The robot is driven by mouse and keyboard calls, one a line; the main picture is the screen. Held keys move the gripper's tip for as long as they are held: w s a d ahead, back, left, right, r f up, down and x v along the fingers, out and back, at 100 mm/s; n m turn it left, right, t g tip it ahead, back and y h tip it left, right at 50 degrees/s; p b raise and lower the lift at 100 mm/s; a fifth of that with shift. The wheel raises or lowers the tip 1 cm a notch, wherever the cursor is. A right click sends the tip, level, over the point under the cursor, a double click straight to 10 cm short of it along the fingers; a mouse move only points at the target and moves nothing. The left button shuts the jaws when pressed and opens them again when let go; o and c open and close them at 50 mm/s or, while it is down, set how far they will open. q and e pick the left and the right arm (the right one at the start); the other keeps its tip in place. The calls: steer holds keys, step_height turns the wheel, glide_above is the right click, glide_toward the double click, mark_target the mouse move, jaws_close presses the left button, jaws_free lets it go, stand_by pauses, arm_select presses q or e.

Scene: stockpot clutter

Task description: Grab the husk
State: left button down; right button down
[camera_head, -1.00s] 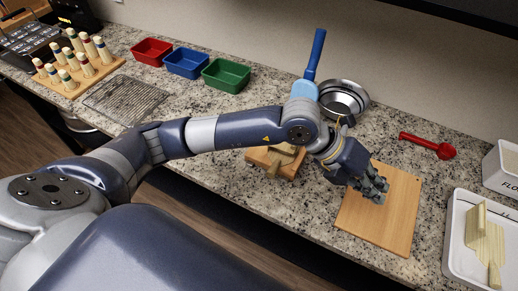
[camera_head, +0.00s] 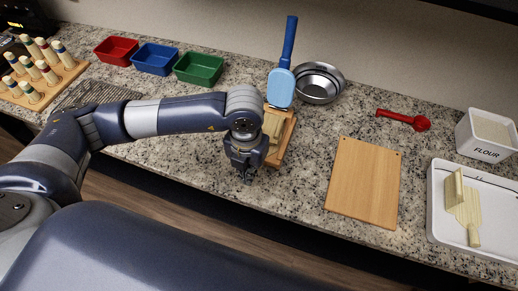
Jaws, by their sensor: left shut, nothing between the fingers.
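Pale, husk-like pieces (camera_head: 272,127) lie in a small wooden holder (camera_head: 288,140) at the middle of the counter, partly hidden by my left arm. My left gripper (camera_head: 246,178) points down at the holder's front left side, shut and empty. I cannot tell whether it touches the holder. My right gripper is not in view.
A bare wooden board (camera_head: 363,182) lies right of the holder. Red, blue and green bins (camera_head: 199,69) stand at the back left.

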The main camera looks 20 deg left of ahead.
arm_select(q)
steer(key=w, duration=0.2)
steer(key=w+p, duration=0.1)
steer(key=w, duration=0.1)
steer(key=w+p, duration=0.1)
steer(key=w, duration=0.1)
steer(key=shift+w+d+r, duration=0.15)
steer(key=shift+w+d, duration=0.1)
steer(key=shift+d, duration=0.05)
steer(key=shift+w+p, duration=0.25)
steer(key=shift+p, duration=0.35)
steer(key=shift+f+p, duration=0.3)
steer(key=shift+f, duration=0.1)
steer(key=shift+f+b, duration=0.55)
steer(key=shift+b, duration=0.05)
